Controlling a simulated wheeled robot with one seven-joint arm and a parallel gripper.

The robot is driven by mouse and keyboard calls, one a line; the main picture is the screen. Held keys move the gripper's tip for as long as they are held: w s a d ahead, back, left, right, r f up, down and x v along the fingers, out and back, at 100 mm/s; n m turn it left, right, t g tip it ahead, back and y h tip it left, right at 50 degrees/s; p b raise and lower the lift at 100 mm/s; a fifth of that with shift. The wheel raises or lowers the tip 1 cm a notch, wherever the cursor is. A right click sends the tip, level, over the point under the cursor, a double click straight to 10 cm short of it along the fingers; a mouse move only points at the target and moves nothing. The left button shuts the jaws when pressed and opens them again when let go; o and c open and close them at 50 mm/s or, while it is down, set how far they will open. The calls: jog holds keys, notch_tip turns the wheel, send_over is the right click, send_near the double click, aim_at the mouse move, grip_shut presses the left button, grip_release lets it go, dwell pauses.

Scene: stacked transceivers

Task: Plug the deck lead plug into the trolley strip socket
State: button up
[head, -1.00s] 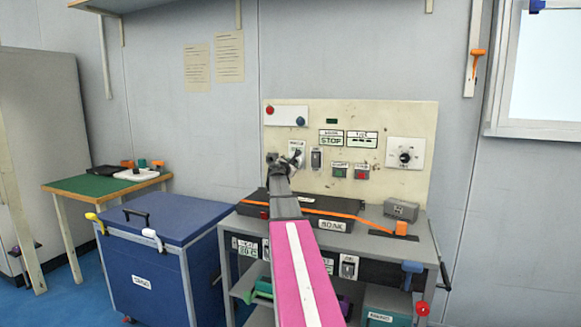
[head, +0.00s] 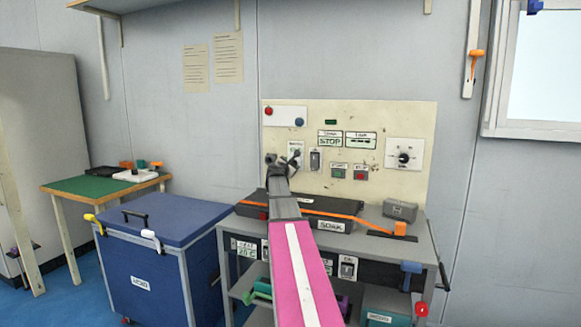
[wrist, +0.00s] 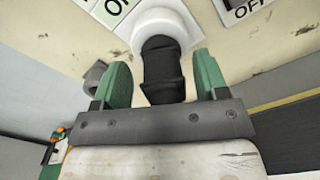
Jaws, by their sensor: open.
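My gripper (wrist: 161,72) has green fingers, set apart on either side of a black ribbed piece (wrist: 162,75) in the wrist view. That piece comes out of a white round fitting (wrist: 168,24) on the cream panel. A gap shows at its right side; contact on the left is unclear. In the head view my gripper (head: 284,162) is at the panel's lower left, partly hidden by my arm. An orange lead (head: 338,213) runs across the bench top to an orange block (head: 400,228) at the right. I cannot tell for certain which pieces are the deck lead plug and the trolley strip socket.
The cream panel (head: 400,125) stands at the back of a grey bench (head: 415,250) and carries switches, labels and a dial. A black box (head: 335,226) and a grey box (head: 400,211) lie on the bench. A blue cabinet (head: 150,265) stands close at the left.

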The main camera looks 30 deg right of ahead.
jog(key=v, duration=1)
jog(key=shift+a, duration=0.1)
